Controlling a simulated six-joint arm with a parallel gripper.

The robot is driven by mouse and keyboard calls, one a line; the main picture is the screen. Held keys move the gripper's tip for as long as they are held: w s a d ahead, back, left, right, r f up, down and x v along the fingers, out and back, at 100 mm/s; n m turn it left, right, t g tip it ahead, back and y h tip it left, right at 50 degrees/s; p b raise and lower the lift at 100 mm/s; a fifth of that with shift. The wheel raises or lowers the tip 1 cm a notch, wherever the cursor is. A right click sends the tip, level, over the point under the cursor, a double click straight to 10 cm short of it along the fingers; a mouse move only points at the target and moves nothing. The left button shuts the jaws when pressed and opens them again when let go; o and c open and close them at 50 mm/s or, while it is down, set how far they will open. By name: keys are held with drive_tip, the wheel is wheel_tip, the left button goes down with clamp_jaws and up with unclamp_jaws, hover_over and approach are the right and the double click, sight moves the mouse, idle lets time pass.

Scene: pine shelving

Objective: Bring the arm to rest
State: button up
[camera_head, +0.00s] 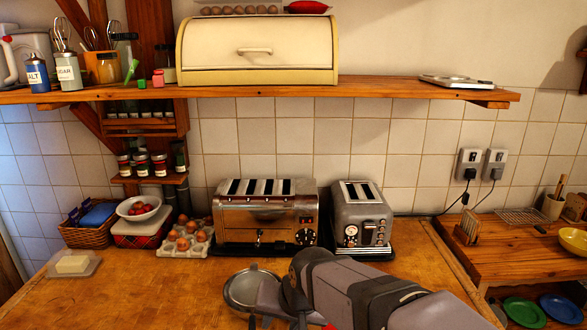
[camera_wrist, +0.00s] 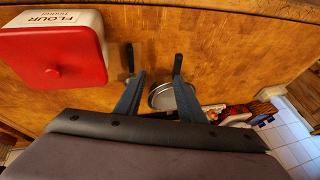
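My arm (camera_head: 370,295) reaches in from the lower right of the head view, over the wooden counter (camera_head: 130,300). My gripper (camera_wrist: 153,64) shows in the wrist view with its two fingers spread apart. I see nothing held between the fingertips. A round metal dish or pan (camera_head: 242,290) lies on the counter beside my wrist in the head view. It also shows in the wrist view (camera_wrist: 160,98), partly hidden by the right finger. In the head view the fingers are mostly cut off at the bottom edge.
A white flour tin with a red lid (camera_wrist: 55,55) stands left of the fingers. Behind the arm are a wide toaster (camera_head: 265,222), a smaller toaster (camera_head: 362,222) and an egg tray (camera_head: 185,240). A shelf (camera_head: 390,88) overhangs the counter. The left counter is mostly clear.

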drive_tip(key=s+d+f+g+h+b, duration=0.1)
drive_tip(key=s+d+f+g, duration=0.3)
drive_tip(key=s+d+f, duration=1)
drive_tip(key=s+d+h, duration=0.1)
drive_tip(key=s+d, duration=0.2)
drive_tip(key=shift+s+d+n+g+h, duration=0.25)
drive_tip(key=shift+s+n+g+h, duration=0.05)
drive_tip(key=shift+n+g, duration=0.1)
drive_tip(key=shift+f, duration=0.1)
